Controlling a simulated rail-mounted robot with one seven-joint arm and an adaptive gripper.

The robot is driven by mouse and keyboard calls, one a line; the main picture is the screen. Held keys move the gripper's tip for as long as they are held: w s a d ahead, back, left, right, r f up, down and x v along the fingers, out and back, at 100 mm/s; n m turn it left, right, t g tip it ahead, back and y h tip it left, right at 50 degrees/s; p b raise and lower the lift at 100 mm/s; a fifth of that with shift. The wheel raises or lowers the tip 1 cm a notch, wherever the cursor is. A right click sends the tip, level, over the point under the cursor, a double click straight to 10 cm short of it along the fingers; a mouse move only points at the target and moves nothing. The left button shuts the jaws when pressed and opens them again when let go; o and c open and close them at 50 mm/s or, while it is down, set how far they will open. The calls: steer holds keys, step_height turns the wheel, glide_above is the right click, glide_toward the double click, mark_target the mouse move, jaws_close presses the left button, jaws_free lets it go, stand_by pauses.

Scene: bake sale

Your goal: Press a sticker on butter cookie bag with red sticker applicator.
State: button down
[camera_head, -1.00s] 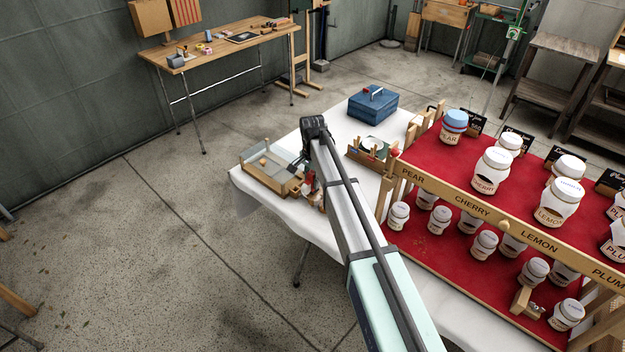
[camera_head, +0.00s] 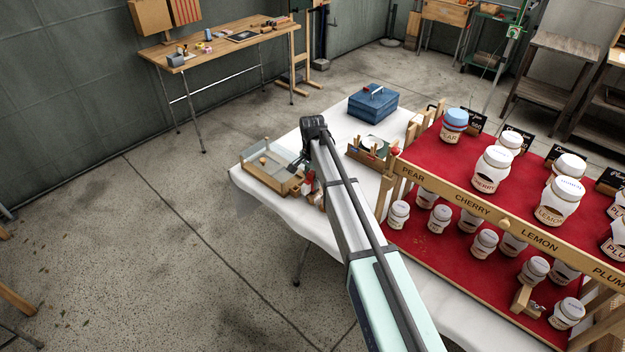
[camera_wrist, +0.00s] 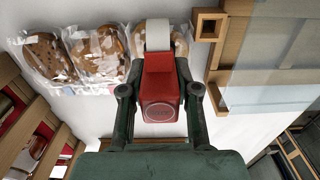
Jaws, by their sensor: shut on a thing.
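My gripper (camera_wrist: 158,95) is shut on the red sticker applicator (camera_wrist: 160,82) in the wrist view, with a finger on each side of its body. The applicator's pale roller end (camera_wrist: 158,35) points away from my palm and overlaps the rightmost of the cookie bags in the picture. Three clear bags lie in a row on the white cloth: a left bag with a dark cookie (camera_wrist: 43,55), a middle bag (camera_wrist: 97,50), and a right bag (camera_wrist: 180,38) partly hidden behind the applicator. I cannot tell which is butter cookie, or whether the roller touches the bag.
A wooden tray with a clear panel (camera_wrist: 265,75) is at the right in the wrist view. A wooden rack (camera_wrist: 35,125) is at the left. In the head view, a blue box (camera_head: 373,103) and the red jar stand (camera_head: 430,245) share the white-clothed table (camera_head: 318,225).

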mark_target(313, 172)
steer(key=shift+f, duration=0.3)
stand_by(0.7)
steer(key=shift+r+p, duration=1.85)
steer(key=shift+r, duration=1.7)
